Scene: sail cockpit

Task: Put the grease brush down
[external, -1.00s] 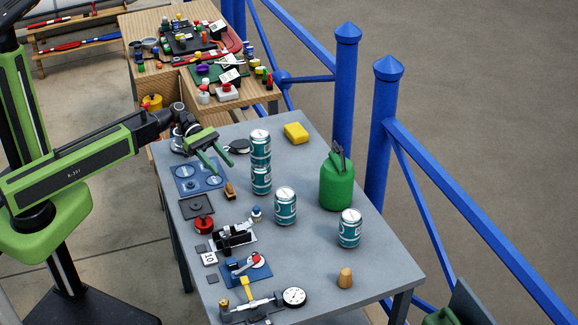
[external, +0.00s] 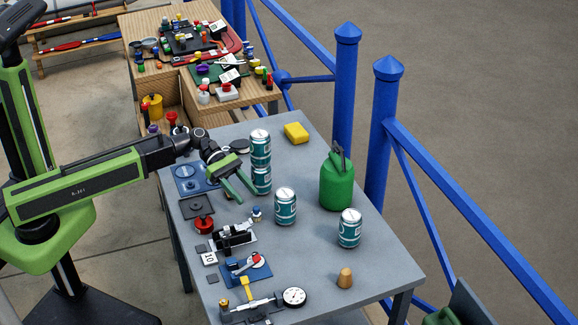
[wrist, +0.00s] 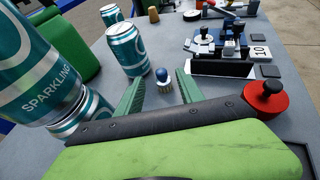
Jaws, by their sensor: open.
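A small brush with a blue knob and pale bristles (external: 256,214) stands upright on the grey table (external: 310,235). It also shows in the wrist view (wrist: 162,78), beyond and between my fingertips, with nothing gripping it. I cannot tell whether it is the grease brush. My gripper (external: 249,197) is open and empty, low over the table, just behind that brush and beside the stacked cans. Its green fingers are spread in the wrist view (wrist: 158,88). A small brown item seen earlier on the table is now hidden by my gripper.
Two stacked teal cans (external: 260,145) stand close to my gripper. Two single cans (external: 285,206) (external: 350,228) and a green jug (external: 337,183) stand to the right. A red knobbed pot (external: 204,224) and a black-and-white fixture (external: 233,238) are nearby.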

